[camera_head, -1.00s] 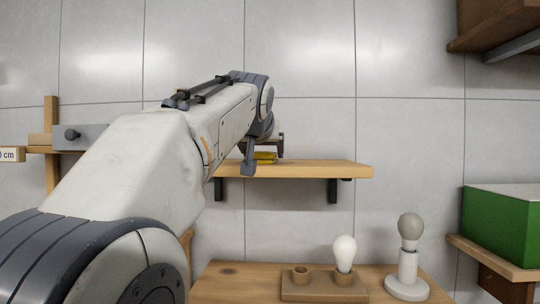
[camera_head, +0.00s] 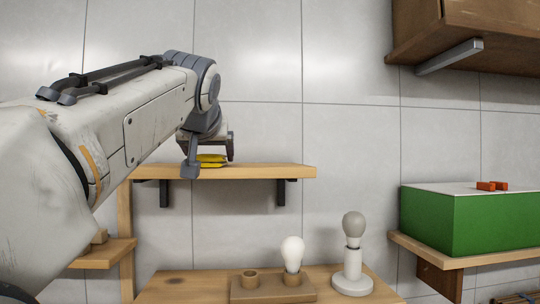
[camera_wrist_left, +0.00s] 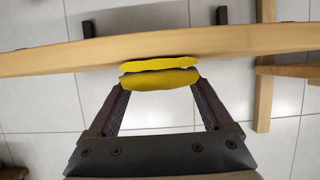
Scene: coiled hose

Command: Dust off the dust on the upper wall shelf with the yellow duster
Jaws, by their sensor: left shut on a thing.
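The upper wall shelf (camera_head: 270,171) is a light wooden plank on black brackets against the tiled wall. My left gripper (camera_head: 211,164) is shut on the yellow duster (camera_head: 211,158) at the shelf, left of the plank's middle. In the left wrist view the duster (camera_wrist_left: 160,77) sits between the dark fingertips of the gripper (camera_wrist_left: 161,88), close against the shelf plank (camera_wrist_left: 60,57). I cannot tell whether it touches the top surface. No dust can be made out. The right gripper is out of view.
Below, a wooden surface (camera_head: 180,284) bears a block with a white bulb (camera_head: 292,254) and a grey bulb on a white stand (camera_head: 351,275). A green box (camera_head: 470,222) stands on a right shelf. A brown cabinet (camera_head: 470,30) overhangs the upper right.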

